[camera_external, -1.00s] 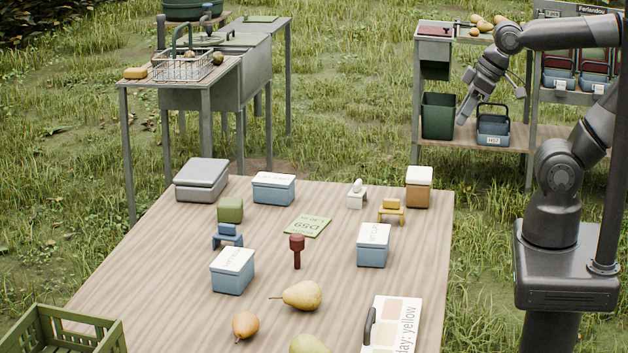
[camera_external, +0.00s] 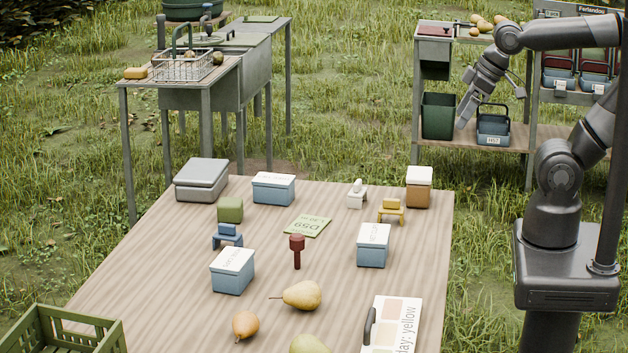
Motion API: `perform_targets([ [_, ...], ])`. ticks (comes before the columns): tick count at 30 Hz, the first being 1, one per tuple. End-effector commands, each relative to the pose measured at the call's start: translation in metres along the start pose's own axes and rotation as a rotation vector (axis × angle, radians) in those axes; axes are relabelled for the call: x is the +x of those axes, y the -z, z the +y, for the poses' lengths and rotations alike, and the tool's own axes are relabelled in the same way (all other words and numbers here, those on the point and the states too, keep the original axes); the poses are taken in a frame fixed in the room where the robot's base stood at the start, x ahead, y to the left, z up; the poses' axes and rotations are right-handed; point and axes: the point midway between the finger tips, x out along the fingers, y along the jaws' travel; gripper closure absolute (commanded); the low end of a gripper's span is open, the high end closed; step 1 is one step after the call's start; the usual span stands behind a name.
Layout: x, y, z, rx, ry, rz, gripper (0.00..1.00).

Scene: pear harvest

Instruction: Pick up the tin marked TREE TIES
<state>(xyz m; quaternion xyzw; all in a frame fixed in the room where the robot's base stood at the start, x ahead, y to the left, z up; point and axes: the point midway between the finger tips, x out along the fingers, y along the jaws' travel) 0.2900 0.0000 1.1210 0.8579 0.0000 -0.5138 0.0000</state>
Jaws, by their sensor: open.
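Three blue tins with white lettered lids stand on the wooden table. One tin (camera_external: 273,193) is at the back left, one tin (camera_external: 232,276) is nearer the front left, and one tin (camera_external: 372,251) is at the right. The lid lettering is too small to read, so I cannot tell which is marked TREE TIES. My gripper (camera_external: 464,122) is open and empty. It hangs at the upper right, beyond the table and in front of the shelf, apart from all the tins.
On the table (camera_external: 150,290) stand a grey box (camera_external: 201,184), a green block (camera_external: 230,209), a red tool (camera_external: 297,250), a green card (camera_external: 307,226) and several pears (camera_external: 303,295). A green crate (camera_external: 95,330) is at the front left. A shelf (camera_external: 480,141) holds a blue basket (camera_external: 493,126).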

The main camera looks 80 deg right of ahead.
Motion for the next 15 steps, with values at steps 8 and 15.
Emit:
perform_targets([
  [8,0.001,0.009,0.001,0.000,-0.003,-0.003,0.12],
  [15,0.018,0.069,0.011,0.001,-0.023,-0.024,0.12],
])
